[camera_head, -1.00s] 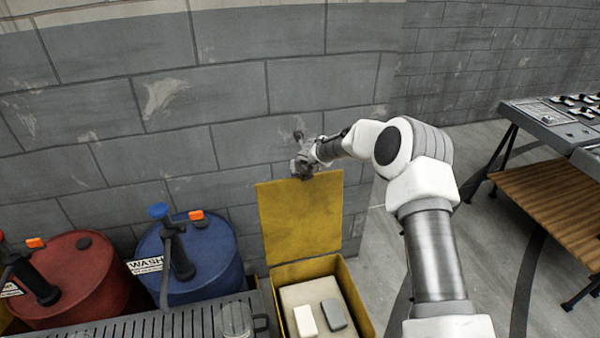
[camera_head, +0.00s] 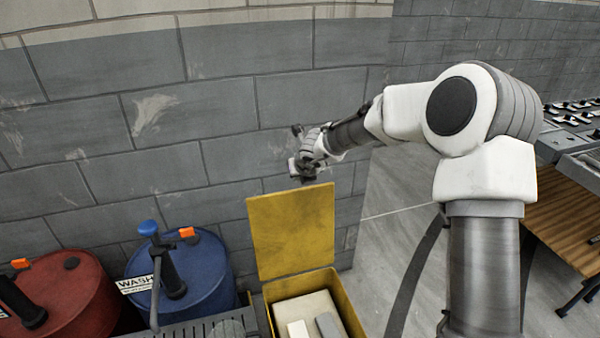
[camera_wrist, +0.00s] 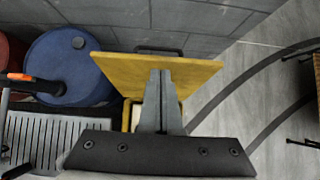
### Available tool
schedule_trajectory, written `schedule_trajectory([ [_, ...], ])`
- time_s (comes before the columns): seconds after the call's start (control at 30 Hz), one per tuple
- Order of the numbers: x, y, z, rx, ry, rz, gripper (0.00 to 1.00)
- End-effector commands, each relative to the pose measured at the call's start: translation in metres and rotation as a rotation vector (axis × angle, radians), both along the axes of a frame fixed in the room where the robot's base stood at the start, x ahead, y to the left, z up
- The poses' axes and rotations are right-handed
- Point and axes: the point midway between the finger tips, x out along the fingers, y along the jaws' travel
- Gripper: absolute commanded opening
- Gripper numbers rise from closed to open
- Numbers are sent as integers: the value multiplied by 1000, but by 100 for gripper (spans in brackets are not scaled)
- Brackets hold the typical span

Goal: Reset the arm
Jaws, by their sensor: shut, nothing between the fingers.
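My gripper (camera_head: 302,170) is in front of the grey block wall, just above the raised yellow lid of a yellow box. In the wrist view my gripper (camera_wrist: 160,75) shows its two fingers together, shut and empty, pointing over the lid (camera_wrist: 180,80). My white and grey arm reaches from the right side of the head view towards the wall. In the head view the gripper's tips are small and partly hard to make out.
The open yellow box (camera_head: 353,318) holds a white block (camera_head: 298,329) and a grey block (camera_head: 328,326). A blue drum (camera_head: 205,268) and a red drum (camera_head: 70,295) stand left. A grey slatted surface (camera_wrist: 38,140) lies before them. A wooden-shelved bench (camera_head: 565,225) stands right.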

Motion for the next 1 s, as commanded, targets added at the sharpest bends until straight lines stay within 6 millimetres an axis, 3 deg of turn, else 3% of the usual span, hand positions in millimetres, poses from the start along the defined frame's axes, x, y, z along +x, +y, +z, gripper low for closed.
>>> schedule_trajectory([
  [0.37,-17,-7,36,-43,-53,58,0],
  [0.57,-28,-7,97,-254,-272,333,0],
  [0.8,-74,-6,163,-582,-509,745,0],
  [1.0,-130,-13,194,-856,-621,1083,0],
])
